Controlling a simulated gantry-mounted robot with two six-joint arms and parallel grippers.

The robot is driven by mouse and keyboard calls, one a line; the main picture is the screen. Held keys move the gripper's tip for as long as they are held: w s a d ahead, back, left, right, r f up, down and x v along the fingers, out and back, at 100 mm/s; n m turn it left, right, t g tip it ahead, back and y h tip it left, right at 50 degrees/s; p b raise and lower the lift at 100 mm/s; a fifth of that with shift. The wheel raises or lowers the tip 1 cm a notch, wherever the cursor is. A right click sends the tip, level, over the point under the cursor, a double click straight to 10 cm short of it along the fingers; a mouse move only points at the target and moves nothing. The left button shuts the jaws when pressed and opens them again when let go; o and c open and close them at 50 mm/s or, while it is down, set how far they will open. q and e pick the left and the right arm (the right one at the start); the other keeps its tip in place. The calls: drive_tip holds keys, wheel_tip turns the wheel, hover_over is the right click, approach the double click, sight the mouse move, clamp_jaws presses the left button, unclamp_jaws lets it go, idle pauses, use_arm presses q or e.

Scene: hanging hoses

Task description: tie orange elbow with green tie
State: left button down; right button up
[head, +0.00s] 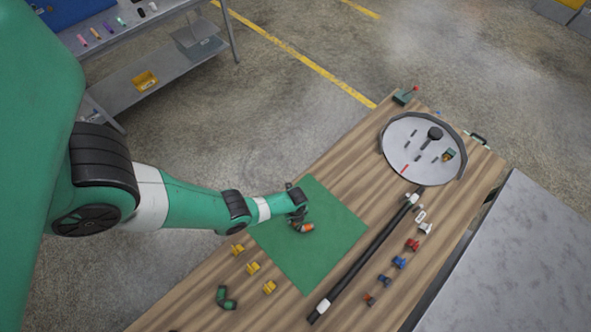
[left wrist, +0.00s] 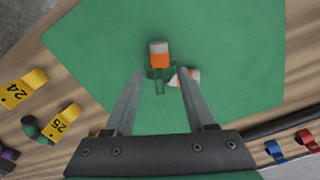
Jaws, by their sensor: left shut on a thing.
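The orange elbow (head: 305,228) lies on the green mat (head: 325,255) in the head view. In the left wrist view the orange elbow (left wrist: 159,51) shows two orange and white ends, one pointing away and one to the right. The green tie (left wrist: 160,73) is between the fingertips of my left gripper (left wrist: 161,74), over the elbow's bend. The left gripper (head: 297,208) is shut on the tie, low over the mat. The tie hides the elbow's middle, and I cannot tell whether it wraps around it. My right gripper is not in view.
Yellow clips (head: 253,268) and a green-ended elbow (head: 226,298) lie left of the mat. A long black hose (head: 365,260) lies to its right, with red and blue clips (head: 399,262) beyond. A round tray (head: 400,127) sits at the far end.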

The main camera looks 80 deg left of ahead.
use_arm(q)
drive_tip(key=shift+f, duration=0.1)
idle(0.5)
drive_tip(key=shift+f+b, duration=1.1)
drive_tip(key=shift+f+b, duration=0.75)
drive_tip(key=shift+b, duration=0.05)
idle(0.4)
drive_tip(key=shift+c, duration=0.8)
unclamp_jaws()
drive_tip(key=shift+r, duration=0.1)
